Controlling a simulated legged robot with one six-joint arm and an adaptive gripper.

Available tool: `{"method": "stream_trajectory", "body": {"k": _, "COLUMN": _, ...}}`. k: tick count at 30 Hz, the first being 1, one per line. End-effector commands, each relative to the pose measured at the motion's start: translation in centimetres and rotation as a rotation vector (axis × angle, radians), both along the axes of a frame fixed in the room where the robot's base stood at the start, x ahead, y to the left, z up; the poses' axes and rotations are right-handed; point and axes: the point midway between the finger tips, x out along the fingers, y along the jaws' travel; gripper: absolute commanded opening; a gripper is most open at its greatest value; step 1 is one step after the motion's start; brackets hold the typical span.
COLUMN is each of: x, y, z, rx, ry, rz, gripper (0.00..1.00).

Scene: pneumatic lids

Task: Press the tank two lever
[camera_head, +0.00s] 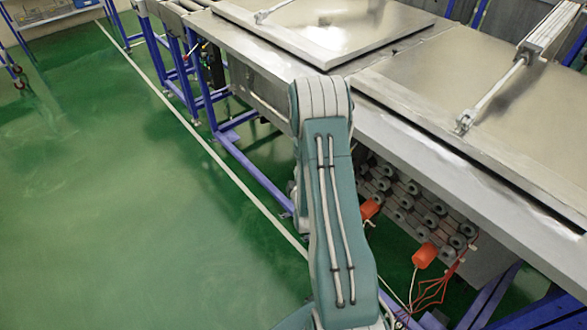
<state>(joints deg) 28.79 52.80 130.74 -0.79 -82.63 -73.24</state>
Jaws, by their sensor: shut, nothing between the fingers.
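Two flat metal tank lids lie on the long steel tank row: one at the back (325,28) and one at the right (470,85). A pneumatic rod (495,92) joins the right lid at a small bracket. Two orange-red parts, one (425,255) at lower right and one (370,208) just right of my arm, sit under the tank edge. I cannot tell whether either is the tank two lever, and no lever is clearly marked. My teal arm rises through the middle and covers part of the tank front. My gripper is out of sight.
Grey rounded fittings (405,205) in rows sit below the tank edge. Red cables (437,288) hang at lower right. Blue frame legs (250,165) stand under the tanks. The green floor (120,220) on the left is open, crossed by a pale line (165,97).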

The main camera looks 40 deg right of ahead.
Motion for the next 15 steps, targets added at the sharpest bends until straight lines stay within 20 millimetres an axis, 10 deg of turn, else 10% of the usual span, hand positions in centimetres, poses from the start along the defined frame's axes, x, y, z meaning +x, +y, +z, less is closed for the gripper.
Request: {"method": "stream_trajectory", "body": {"k": 15, "x": -5.4, "y": 3.6, "z": 0.8, "rx": -0.007, "ry": 0.001, "rz": 0.003, "gripper": 0.00}}
